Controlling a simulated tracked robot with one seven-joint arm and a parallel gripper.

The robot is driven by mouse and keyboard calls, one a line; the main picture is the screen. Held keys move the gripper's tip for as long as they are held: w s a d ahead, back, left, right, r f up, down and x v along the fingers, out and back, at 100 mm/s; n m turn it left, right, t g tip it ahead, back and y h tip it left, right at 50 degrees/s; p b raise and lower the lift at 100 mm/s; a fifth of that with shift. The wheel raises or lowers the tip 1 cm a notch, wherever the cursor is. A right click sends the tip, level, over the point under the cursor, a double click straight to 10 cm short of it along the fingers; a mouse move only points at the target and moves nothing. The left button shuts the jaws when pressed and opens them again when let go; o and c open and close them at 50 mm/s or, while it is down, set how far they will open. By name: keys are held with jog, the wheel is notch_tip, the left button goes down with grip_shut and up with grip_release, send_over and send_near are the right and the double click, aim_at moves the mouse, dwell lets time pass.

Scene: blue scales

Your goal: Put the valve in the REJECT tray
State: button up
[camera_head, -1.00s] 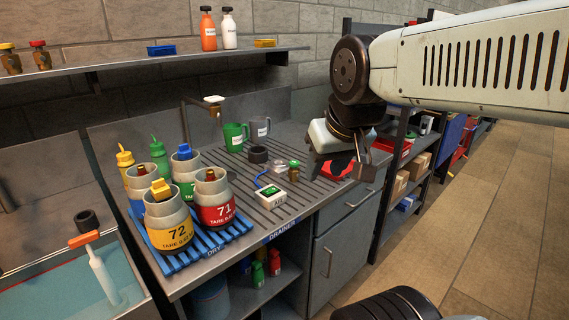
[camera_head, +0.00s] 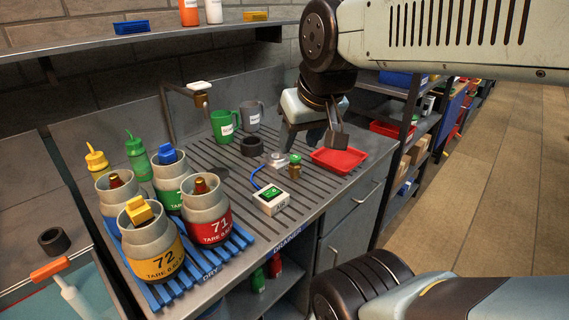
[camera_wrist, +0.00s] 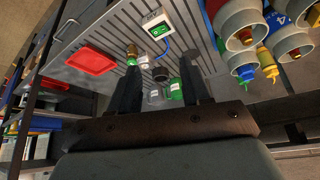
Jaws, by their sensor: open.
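The valve also shows in the wrist view (camera_wrist: 131,56). The red tray (camera_head: 338,161) lies just right of the valve and looks empty; no REJECT lettering is readable on it. It also shows in the wrist view (camera_wrist: 90,61). My gripper (camera_head: 313,142) is open and empty, above the drainer behind the valve and tray. In the wrist view, its two dark fingers are apart, with the valve beyond the left one.
A black ring (camera_head: 254,146) and two mugs (camera_head: 224,125) are behind. Several canisters with coloured-topped fittings stand on a blue rack (camera_head: 187,266) at left. A shelf runs above.

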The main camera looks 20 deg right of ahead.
jog(key=shift+o, duration=0.8)
jog(key=shift+w+r, duration=0.1)
jog(key=shift+w, duration=0.1)
jog(key=shift+o, duration=1.1)
jog(key=w+d+m+g, duration=0.1)
jog(key=w, duration=0.5)
jog(key=shift+d+m, duration=0.2)
jog(key=shift+m, duration=0.2)
jog(key=m+g, duration=0.5)
jog(key=m, duration=0.1)
send_over(295, 164)
jog(key=w, duration=0.1)
notch_tip(295, 164, down, 12)
jog(key=f, duration=0.1)
jog(key=shift+w+d+f, duration=0.15)
jog(key=shift+d+f, duration=0.2)
notch_tip(295, 164, down, 7)
jog(key=shift+f, duration=0.2)
jog(key=shift+s+a+f, duration=0.1)
jog(key=shift+f, duration=1.35)
jog(key=shift+s+a+f, duration=0.1)
jog(key=shift+f, duration=1.35)
